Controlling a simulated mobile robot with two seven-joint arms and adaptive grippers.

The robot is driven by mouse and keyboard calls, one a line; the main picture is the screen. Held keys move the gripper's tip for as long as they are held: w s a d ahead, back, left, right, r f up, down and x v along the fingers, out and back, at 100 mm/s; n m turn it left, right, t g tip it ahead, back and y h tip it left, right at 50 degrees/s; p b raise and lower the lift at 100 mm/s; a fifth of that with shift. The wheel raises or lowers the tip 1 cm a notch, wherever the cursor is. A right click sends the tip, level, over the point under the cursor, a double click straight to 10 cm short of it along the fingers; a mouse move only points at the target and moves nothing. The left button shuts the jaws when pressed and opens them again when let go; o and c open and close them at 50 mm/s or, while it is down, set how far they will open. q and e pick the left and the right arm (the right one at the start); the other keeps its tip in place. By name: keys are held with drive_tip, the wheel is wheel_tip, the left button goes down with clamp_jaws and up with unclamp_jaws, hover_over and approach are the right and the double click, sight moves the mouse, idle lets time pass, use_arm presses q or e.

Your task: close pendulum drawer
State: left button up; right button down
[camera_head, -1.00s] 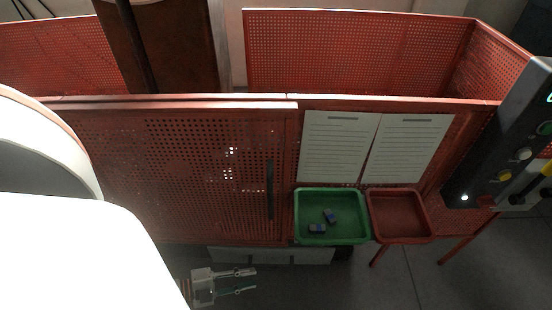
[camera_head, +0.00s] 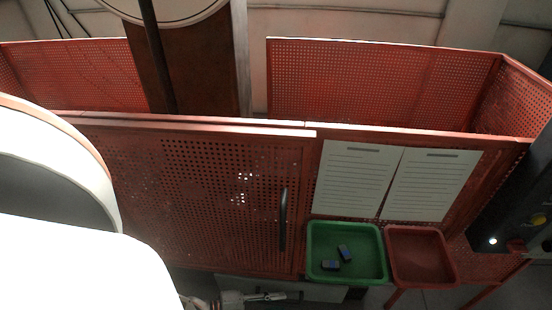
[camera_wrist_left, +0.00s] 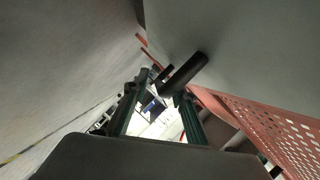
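My left gripper (camera_head: 262,297) shows at the bottom of the head view, below the red cabinet, partly cut off by the frame. In the left wrist view its two fingers (camera_wrist_left: 160,100) stand apart with nothing held between them. A short black handle (camera_wrist_left: 184,73) on a plain grey panel (camera_wrist_left: 235,45) lies just beyond the fingertips, nearer the right finger; whether they touch I cannot tell. This panel may be the drawer front, but how far it stands out is unclear. A pale front (camera_head: 290,290) shows under the cabinet in the head view. My right gripper is not in view.
The red perforated door (camera_head: 200,195) with its dark handle (camera_head: 283,218) stands above my gripper. A green tray (camera_head: 375,240) holding two small blocks, a red tray (camera_head: 420,258) and a dark control box (camera_head: 505,215) are to the right. Red mesh (camera_wrist_left: 280,130) borders the wrist view's right side.

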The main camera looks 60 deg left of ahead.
sight(290, 292)
use_arm(q)
clamp_jaws()
drive_tip(key=shift+w+a+r, duration=0.1)
drive_tip(key=shift+w+a, duration=0.9)
drive_tip(key=shift+a, duration=0.25)
unclamp_jaws()
drive_tip(key=shift+s, duration=0.1)
drive_tip(key=v, duration=1.1)
drive_tip(key=shift+s+a, duration=0.15)
drive_tip(key=shift+s, duration=0.15)
drive_tip(key=shift+r, duration=0.1)
